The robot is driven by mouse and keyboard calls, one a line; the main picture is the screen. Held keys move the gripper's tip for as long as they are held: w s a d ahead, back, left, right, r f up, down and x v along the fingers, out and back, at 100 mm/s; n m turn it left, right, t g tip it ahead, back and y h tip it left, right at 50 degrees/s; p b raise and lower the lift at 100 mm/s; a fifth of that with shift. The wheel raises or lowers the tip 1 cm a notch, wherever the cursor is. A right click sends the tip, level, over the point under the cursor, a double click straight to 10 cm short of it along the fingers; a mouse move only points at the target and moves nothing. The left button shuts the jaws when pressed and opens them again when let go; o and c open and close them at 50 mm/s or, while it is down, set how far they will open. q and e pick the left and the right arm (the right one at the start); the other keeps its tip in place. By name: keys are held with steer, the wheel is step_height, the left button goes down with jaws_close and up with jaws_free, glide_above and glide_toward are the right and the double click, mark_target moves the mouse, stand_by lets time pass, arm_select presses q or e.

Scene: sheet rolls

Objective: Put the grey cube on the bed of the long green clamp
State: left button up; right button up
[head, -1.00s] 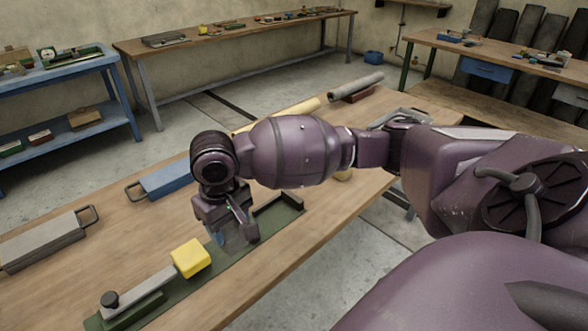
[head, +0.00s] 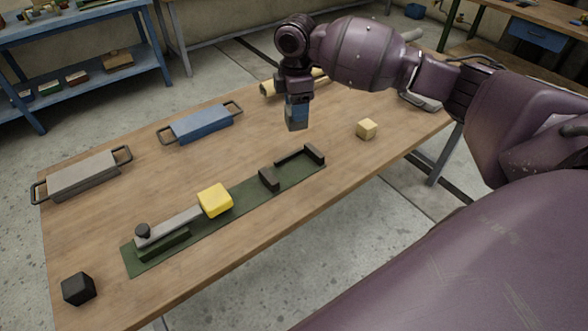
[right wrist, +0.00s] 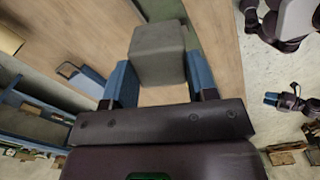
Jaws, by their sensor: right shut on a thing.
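The grey cube (right wrist: 158,55) sits between the blue fingers of my right gripper in the right wrist view. In the head view my right gripper (head: 297,118) points down over the table, beyond the far right end of the long green clamp (head: 240,205), with the cube low between its fingers. The clamp is a long green plate with a grey bar and black knob at its left end and dark blocks at its right end. A yellow block (head: 214,200) is at the bar's inner end. My left gripper (right wrist: 271,99) appears small in the wrist view, its opening unclear.
A grey handled block (head: 83,176) and a blue handled block (head: 202,123) lie behind the clamp. A tan roll (head: 268,88) lies at the back. Bare wood surrounds the clamp.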

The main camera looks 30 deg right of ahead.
steer(key=w+d+r+n, duration=0.1)
steer(key=w+d+n, duration=0.1)
steer(key=d+n, duration=0.2)
steer(key=shift+d+f+b, duration=0.15)
steer(key=shift+f+b, duration=0.85)
steer(key=shift+f, duration=8.7)
arm_select(q)
steer(key=shift+d+f, duration=0.1)
steer(key=shift+f, duration=0.75)
